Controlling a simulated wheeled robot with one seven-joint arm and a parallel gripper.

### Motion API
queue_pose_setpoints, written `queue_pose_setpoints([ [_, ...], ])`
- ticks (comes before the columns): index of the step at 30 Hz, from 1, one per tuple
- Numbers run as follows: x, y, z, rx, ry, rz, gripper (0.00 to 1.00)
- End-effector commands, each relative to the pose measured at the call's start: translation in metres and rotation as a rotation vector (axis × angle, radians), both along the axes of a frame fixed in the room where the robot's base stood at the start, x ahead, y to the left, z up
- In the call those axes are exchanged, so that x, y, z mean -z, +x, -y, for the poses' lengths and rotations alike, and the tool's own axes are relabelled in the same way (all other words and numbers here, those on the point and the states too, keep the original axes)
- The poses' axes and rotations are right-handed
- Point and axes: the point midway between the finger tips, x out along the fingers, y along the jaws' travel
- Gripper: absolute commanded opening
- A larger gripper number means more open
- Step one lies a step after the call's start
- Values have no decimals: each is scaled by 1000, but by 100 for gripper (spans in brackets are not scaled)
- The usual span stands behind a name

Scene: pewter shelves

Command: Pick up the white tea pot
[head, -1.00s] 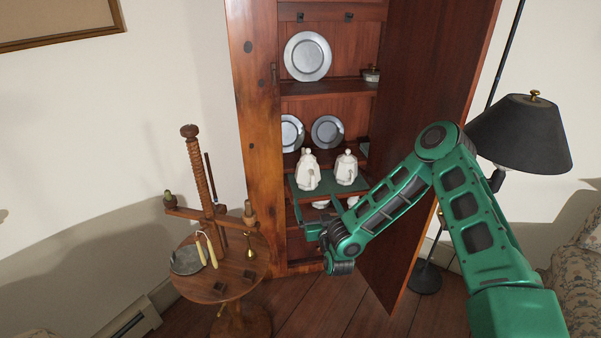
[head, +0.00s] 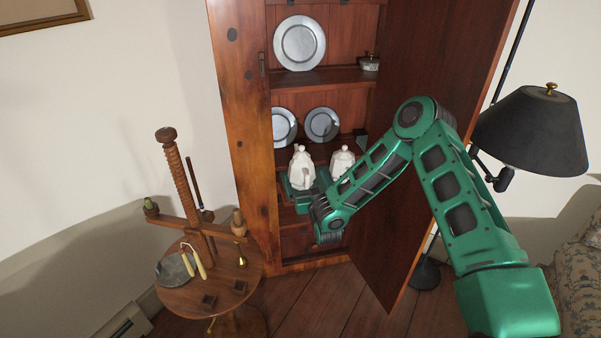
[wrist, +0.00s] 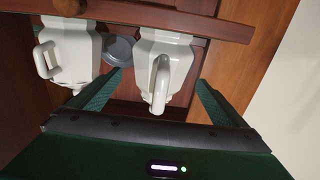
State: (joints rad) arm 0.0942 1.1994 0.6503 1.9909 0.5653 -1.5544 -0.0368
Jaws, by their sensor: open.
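Two white teapots stand side by side on a lower cupboard shelf, the left teapot (head: 301,168) and the right teapot (head: 341,161). My gripper (head: 303,184) is open at the left teapot, with green fingers low on either side. The wrist view looks upside down. There the left teapot (wrist: 166,65) is between my spread fingers (wrist: 158,92), its handle or spout facing me, with gaps at both sides. The right teapot (wrist: 68,52) is outside the left-hand finger. My gripper's green body hides part of the shelf in the head view.
Pewter plates (head: 322,124) stand behind the teapots, and another plate (head: 299,43) is above. A round wooden table (head: 215,278) with tools is at left, a black lamp (head: 530,128) at right.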

Motion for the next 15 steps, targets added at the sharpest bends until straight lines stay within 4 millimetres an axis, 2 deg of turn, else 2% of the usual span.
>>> queue_pose_setpoints([
  [7, -3, 15, -6, -4, 0, 4, 96],
  [15, -6, 49, -10, -5, -1, 4, 96],
])
